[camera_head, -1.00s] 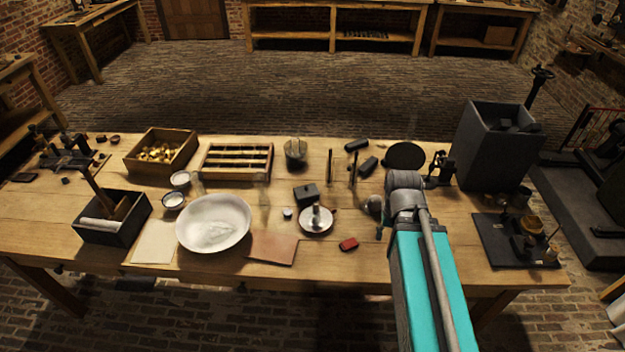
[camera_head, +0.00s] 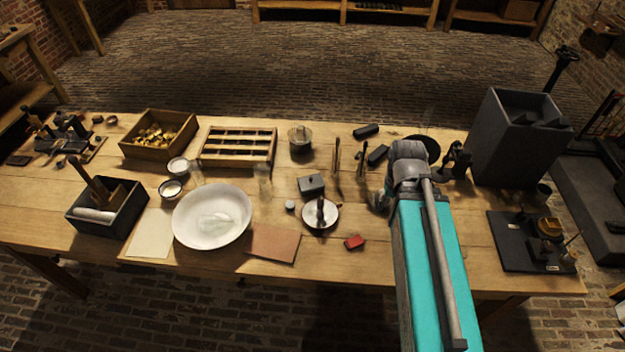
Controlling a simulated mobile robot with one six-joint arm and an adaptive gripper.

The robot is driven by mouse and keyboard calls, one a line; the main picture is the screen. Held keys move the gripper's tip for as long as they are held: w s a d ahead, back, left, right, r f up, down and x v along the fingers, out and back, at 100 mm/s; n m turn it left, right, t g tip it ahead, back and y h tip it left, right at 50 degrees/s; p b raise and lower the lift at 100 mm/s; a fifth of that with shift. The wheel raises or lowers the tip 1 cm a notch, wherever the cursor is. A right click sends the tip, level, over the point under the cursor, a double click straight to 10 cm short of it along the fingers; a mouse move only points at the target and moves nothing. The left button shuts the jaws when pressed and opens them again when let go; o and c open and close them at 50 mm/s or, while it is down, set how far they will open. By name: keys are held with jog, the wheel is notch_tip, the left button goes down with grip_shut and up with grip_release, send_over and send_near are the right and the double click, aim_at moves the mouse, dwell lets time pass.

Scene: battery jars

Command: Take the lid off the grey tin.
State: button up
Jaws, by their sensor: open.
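The grey tin (camera_head: 312,189) is a small dark box standing on the table near its middle. Its lid (camera_head: 311,180) is on top and has a small knob. My gripper (camera_head: 377,203) is open, low over the table to the right of the tin and apart from it. My arm and wrist hide part of it, so the fingers show only in part.
A candle dish (camera_head: 332,222) stands just in front of the tin, with a small pale pot (camera_head: 290,205) to its left. A red block (camera_head: 355,242) lies nearer the front edge. Upright tools (camera_head: 336,157) stand behind right. A glass jar (camera_head: 300,146) stands behind.

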jog(key=shift+a, duration=0.15)
jog(key=shift+o, duration=0.5)
jog(key=w+a+f+m+b, duration=0.1)
jog(key=w+a+f+b, duration=0.2)
jog(key=w+a, duration=0.8)
jog(key=w+a+f+m+t+b, duration=0.1)
jog(key=w+a+f+b, duration=0.2)
jog(key=w+a, duration=0.9)
jog(key=shift+w+a, duration=0.3)
jog(key=shift+w, duration=0.3)
jog(key=shift+f+b, duration=0.25)
jog(key=shift+b, duration=0.05)
jog(key=b, duration=0.8)
send_over(311, 178)
notch_tip(311, 178, down, 8)
jog(key=shift+s+f, duration=0.1)
jog(key=shift+f, duration=0.05)
jog(key=shift+f+b, duration=0.15)
jog(key=shift+b, duration=0.15)
jog(key=shift+w+f+b, duration=0.2)
jog(key=shift+f+b, duration=2.2)
